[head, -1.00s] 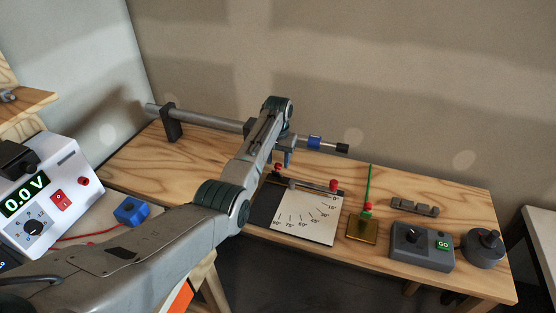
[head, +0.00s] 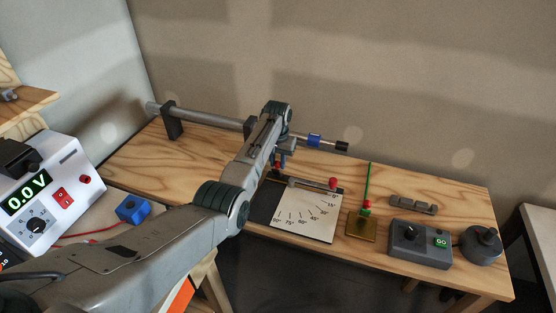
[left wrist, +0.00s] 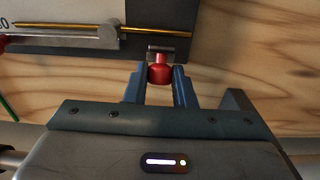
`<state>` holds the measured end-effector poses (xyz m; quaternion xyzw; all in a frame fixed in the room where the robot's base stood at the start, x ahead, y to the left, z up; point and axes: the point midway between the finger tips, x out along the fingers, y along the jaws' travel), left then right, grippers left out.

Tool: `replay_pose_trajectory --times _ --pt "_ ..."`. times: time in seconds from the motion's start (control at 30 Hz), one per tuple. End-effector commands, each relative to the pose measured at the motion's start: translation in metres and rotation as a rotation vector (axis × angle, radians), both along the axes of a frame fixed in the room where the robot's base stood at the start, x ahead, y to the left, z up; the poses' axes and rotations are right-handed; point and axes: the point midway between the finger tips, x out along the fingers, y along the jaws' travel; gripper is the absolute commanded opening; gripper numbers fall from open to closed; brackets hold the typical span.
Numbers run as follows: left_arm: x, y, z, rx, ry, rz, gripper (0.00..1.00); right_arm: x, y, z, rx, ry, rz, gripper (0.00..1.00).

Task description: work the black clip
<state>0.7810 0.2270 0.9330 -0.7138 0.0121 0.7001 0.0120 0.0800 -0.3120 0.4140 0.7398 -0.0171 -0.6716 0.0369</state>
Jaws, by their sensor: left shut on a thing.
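My left gripper (head: 279,163) is low over the back left corner of the angle board (head: 306,222). In the left wrist view its blue fingers stand on both sides of a red knob (left wrist: 160,73) and are shut on it. A small dark clip-like block (left wrist: 165,52) joins the knob at the board's edge; I take it for the black clip. In the head view my fingers mostly hide the knob and block. A grey bar with another red knob (head: 333,183) runs along the board's back edge. My right gripper is not in view.
A grey rod with a blue collar (head: 314,140) runs behind my arm. Right of the board are a brass plate (head: 361,226) with a green stick, a grey GO box (head: 420,244) and a round grey knob (head: 481,244). A power supply (head: 45,190) reading 0.0 V stands left.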

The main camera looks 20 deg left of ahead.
Motion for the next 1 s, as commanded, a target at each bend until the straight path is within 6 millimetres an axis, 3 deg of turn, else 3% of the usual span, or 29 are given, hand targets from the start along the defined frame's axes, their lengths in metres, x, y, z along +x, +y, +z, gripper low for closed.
replay_pose_trajectory --times 0.53,0.73,1.0 --pt "-0.023 0.001 0.004 -0.012 -0.344 0.0 0.0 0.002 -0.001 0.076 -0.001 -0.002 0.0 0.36" --pt "-0.033 0.001 -0.004 -0.017 -0.536 0.0 0.0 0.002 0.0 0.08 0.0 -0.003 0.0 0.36" --pt "-0.044 0.002 -0.015 -0.027 -0.779 0.0 0.0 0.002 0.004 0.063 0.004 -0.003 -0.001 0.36"
